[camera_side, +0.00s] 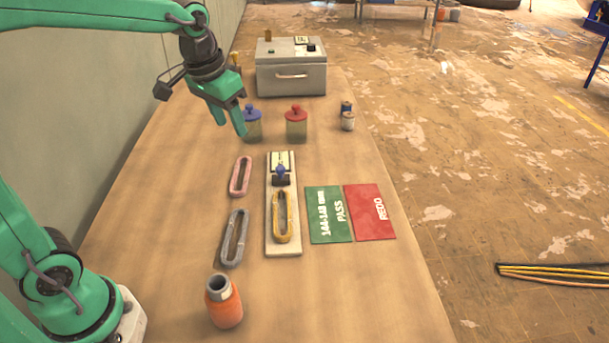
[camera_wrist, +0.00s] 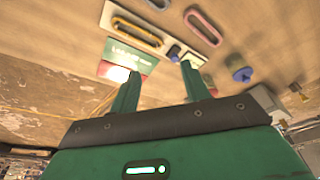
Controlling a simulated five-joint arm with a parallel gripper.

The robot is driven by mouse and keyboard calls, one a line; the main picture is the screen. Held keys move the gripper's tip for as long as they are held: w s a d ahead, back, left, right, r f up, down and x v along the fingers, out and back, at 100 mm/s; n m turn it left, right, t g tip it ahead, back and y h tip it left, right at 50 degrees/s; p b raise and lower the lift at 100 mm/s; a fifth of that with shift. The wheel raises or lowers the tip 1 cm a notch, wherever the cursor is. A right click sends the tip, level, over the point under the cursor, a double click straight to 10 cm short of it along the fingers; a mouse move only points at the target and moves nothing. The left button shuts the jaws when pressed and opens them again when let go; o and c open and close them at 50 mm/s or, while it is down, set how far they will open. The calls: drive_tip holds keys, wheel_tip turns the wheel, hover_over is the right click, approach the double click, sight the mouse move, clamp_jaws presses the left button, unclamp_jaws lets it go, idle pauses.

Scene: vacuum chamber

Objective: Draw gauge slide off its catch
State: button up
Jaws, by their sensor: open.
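The gauge (camera_side: 273,245) is a long pale board lying on the table, with a dark block and blue knob (camera_side: 281,170) near its far end. I take the block and knob to be the slide; its catch is too small to make out. A yellow loop (camera_side: 277,227) lies on the board's near half. My gripper (camera_side: 229,124) is open and empty, above the table, to the left of and beyond the gauge, near the blue-lidded jar (camera_side: 253,128). In the wrist view my gripper (camera_wrist: 160,71) has its fingers apart, and the gauge (camera_wrist: 175,50) is partly hidden by one finger.
A pink loop (camera_side: 240,177) and a grey loop (camera_side: 234,239) lie left of the gauge. Green PASS (camera_side: 326,222) and red REDO (camera_side: 367,222) cards lie right. A red-lidded jar (camera_side: 296,126), small spools (camera_side: 347,122), a metal box (camera_side: 291,77) and an orange bottle (camera_side: 224,305) stand around.

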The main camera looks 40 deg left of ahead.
drive_tip(key=s+d+f+t, duration=0.1)
drive_tip(key=s+t, duration=0.1)
drive_tip(key=s, duration=1.3)
drive_tip(key=shift+s+d+t, duration=0.15)
drive_tip(key=shift+t, duration=0.15)
drive_tip(key=c, duration=0.7)
drive_tip(key=shift+w+r, duration=0.1)
drive_tip(key=shift+w, duration=0.15)
clamp_jaws()
drive_tip(key=w+a+n+g, duration=0.1)
drive_tip(key=w+a+n, duration=0.1)
drive_tip(key=w, duration=1.6)
drive_tip(key=w+a+f, duration=0.1)
drive_tip(key=w+f, duration=0.4)
drive_tip(key=w, duration=0.2)
drive_tip(key=w+a+f+n, duration=0.1)
drive_tip(key=w+f, duration=0.3)
drive_tip(key=w, duration=0.4)
drive_tip(key=shift+w+a+f+g, duration=0.15)
drive_tip(key=shift+a+f+g, duration=0.2)
drive_tip(key=shift+a, duration=0.25)
